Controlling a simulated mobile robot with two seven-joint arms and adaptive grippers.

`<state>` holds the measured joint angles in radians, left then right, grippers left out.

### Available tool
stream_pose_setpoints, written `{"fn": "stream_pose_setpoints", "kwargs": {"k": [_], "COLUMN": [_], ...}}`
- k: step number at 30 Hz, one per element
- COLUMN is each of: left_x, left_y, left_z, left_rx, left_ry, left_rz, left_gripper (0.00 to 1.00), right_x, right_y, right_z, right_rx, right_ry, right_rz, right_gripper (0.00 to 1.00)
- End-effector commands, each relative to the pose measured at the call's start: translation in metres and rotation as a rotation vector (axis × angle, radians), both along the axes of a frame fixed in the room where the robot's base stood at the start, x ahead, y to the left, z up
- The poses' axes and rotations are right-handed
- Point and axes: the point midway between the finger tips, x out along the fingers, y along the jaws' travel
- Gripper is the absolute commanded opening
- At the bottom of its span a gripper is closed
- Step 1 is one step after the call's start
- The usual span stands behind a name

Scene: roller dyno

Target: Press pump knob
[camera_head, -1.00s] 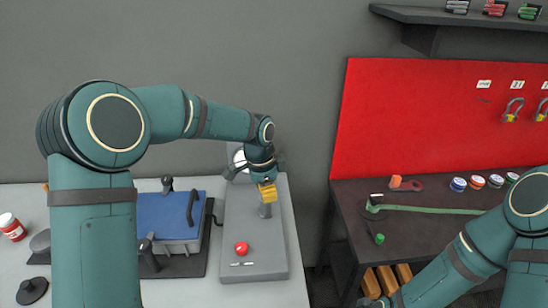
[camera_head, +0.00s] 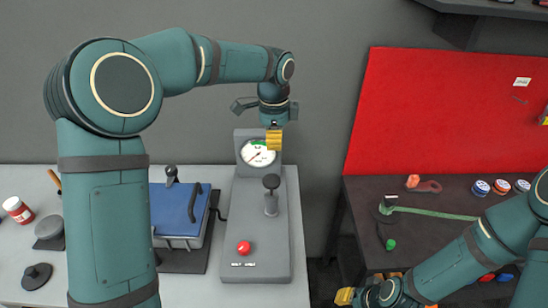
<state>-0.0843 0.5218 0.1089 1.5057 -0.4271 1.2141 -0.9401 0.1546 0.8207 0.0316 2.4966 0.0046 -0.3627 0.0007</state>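The grey machine (camera_head: 256,221) stands on the white bench. A red button (camera_head: 243,248) sits lower on the same top. My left gripper (camera_head: 274,139) points down with its yellow fingertips together and nothing between them. In the picture it is above the knob, clear of it, and overlaps the gauge's right edge.
A blue-lidded box (camera_head: 175,207) with a black handle stands left of the machine. A red-and-white jar (camera_head: 18,210) is at far left. To the right, a dark workbench (camera_head: 440,235) holds a green strip and small tins before a red panel (camera_head: 450,115).

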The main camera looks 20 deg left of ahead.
Motion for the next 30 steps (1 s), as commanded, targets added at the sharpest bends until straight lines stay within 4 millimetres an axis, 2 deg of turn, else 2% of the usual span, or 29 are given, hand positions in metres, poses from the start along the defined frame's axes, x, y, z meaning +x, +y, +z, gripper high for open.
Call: {"fn": "stream_pose_setpoints", "kwargs": {"k": [12, 18, 24, 30], "left_x": [-0.001, -0.001, 0.0, 0.0], "left_y": [0.0, 0.0, 0.0, 0.0], "left_z": [-0.078, -0.111, -0.128, -0.132], "left_rx": [0.001, 0.0, 0.0, 0.0], "left_ry": [0.005, 0.004, 0.002, 0.001], "left_rz": [0.0, 0.0, 0.0, 0.0], "left_gripper": [0.0, 0.0, 0.0, 0.0], "right_x": [0.0, 0.0, 0.0, 0.0], "right_y": [0.0, 0.0, 0.0, 0.0], "right_z": [-0.004, -0.004, -0.003, -0.003], "right_rx": [-0.001, -0.001, -0.001, -0.001], "right_ry": [0.0, 0.0, 0.0, 0.0], "right_rz": [0.0, 0.0, 0.0, 0.0], "right_gripper": [0.34, 0.34, 0.34, 0.34]}}
